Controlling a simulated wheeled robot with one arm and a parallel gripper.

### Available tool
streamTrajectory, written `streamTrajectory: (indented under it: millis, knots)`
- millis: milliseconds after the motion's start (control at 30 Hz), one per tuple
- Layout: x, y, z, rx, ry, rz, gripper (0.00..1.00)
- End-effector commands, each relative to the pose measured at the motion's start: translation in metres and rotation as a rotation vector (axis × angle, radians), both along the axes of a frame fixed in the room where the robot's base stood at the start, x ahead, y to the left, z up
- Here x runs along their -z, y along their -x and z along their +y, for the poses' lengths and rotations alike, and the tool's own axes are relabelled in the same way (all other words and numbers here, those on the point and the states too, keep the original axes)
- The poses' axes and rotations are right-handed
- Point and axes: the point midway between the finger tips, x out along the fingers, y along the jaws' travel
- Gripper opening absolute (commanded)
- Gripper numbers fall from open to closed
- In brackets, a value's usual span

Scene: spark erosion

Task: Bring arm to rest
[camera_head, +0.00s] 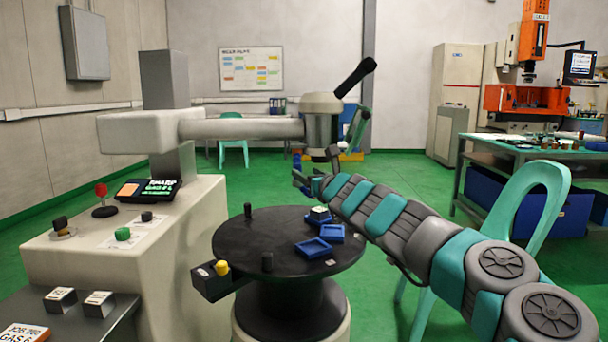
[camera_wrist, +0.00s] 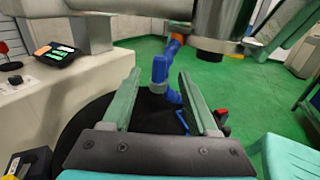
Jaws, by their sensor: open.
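My arm (camera_head: 400,220) reaches in from the lower right, its grey and teal links stretched over the round black table (camera_head: 240,235). My gripper (camera_head: 308,183) is at its far end, above the table's back edge and below the machine head (camera_head: 322,120). In the wrist view, the two teal fingers of my gripper (camera_wrist: 157,82) stand wide apart with nothing gripped. A blue hose-like part (camera_wrist: 160,70) shows between and beyond them. Whether it touches a finger cannot be told.
The machine's control console (camera_head: 130,235) stands left. A teal chair (camera_head: 535,200) is close on the right. Green floor is open behind.

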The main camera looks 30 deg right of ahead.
Motion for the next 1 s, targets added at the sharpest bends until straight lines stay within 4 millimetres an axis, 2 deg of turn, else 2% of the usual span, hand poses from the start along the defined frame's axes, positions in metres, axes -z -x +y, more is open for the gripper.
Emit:
streamTrajectory:
  millis: [167, 633, 733, 867, 967, 1000]
  knots:
    - [0.0, 0.007, 0.001, 0.001, 0.001, 0.0, 0.6]
    - [0.0, 0.006, 0.001, 0.001, 0.001, 0.0, 0.6]
    - [-0.005, 0.006, 0.006, -0.01, 0.021, -0.006, 0.6]
    - [-0.03, 0.007, 0.04, -0.071, 0.151, -0.037, 0.6]
    - [-0.058, 0.011, 0.095, -0.168, 0.336, -0.08, 0.6]
    - [-0.067, 0.015, 0.121, -0.213, 0.422, -0.096, 0.6]
